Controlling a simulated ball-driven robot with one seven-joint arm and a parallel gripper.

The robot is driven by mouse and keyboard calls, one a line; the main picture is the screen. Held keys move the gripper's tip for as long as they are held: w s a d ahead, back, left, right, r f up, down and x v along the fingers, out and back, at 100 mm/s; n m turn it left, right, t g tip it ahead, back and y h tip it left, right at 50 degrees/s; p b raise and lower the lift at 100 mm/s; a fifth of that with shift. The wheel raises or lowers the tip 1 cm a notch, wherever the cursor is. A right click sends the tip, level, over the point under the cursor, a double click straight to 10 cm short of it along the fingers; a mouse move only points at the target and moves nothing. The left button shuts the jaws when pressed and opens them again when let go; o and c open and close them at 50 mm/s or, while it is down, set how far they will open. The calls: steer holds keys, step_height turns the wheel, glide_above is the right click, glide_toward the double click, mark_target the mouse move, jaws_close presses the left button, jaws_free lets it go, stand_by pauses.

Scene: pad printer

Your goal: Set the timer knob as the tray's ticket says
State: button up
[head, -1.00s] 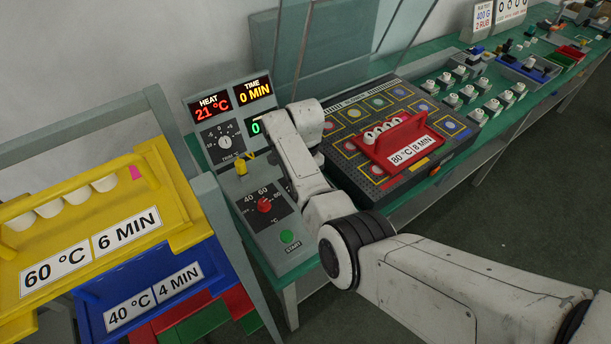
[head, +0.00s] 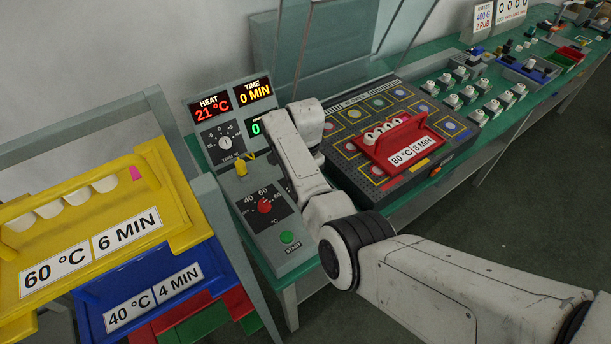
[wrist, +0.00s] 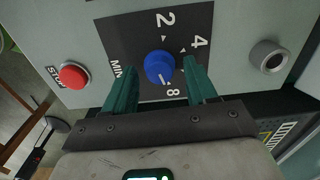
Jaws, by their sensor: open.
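The timer knob (wrist: 159,66) is blue, on a dark plate marked 2, 4, 8 and MIN in the wrist view. Its white mark lies on its lower edge, near the 8. My gripper (wrist: 157,74) is open, its green fingers on either side of the knob; I cannot tell whether they touch it. In the head view my arm hides the gripper and this knob. The red tray (head: 379,160) sits on the printer's dark plate with several white items in it; its ticket (head: 411,151) reads 80 °C, 8 MIN. The time display (head: 255,90) reads 0 MIN.
A red STOP button (wrist: 74,75) and a round metal fitting (wrist: 268,57) flank the knob plate. The panel also has a red heat knob (head: 265,206), a yellow lever (head: 241,168) and a green START button (head: 287,237). Yellow (head: 150,165) and blue (head: 215,262) trays are racked at left.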

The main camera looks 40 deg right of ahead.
step_height(320, 180, up, 11)
steer(key=b, duration=0.1)
steer(key=shift+f, duration=0.15)
stand_by(0.6)
